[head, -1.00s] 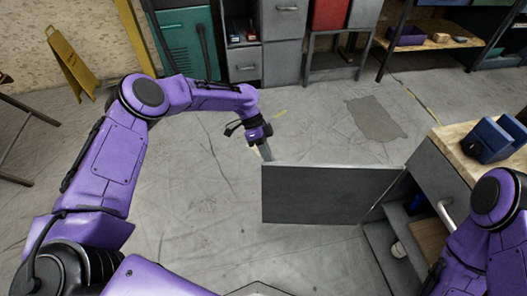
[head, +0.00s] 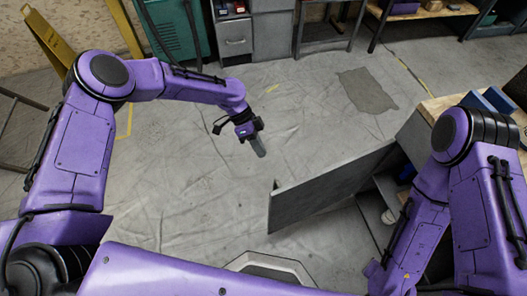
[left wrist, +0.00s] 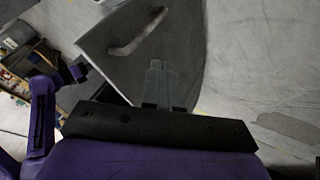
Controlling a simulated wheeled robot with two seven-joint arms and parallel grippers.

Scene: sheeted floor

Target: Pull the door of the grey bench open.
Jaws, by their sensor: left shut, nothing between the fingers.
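The grey bench (head: 417,136) has a wooden top and stands at the right in the head view, partly behind my right arm. Its grey door (head: 325,189) stands wide open, swung out to the left from the bench. Part of the shelved inside shows below the hinge side. In the left wrist view the door (left wrist: 172,62) and its bar handle (left wrist: 138,33) show beyond the fingers. My left gripper (head: 260,150) is shut and empty, above the floor left of the door's upper edge, apart from it in the head view. My right gripper is out of view.
Clear sheeted floor (head: 190,190) lies left of and behind the door. A yellow sign (head: 46,40) stands at the far left. A grey drawer cabinet (head: 235,38) and a teal cabinet (head: 170,25) stand at the back. A blue object (head: 488,101) lies on the bench top.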

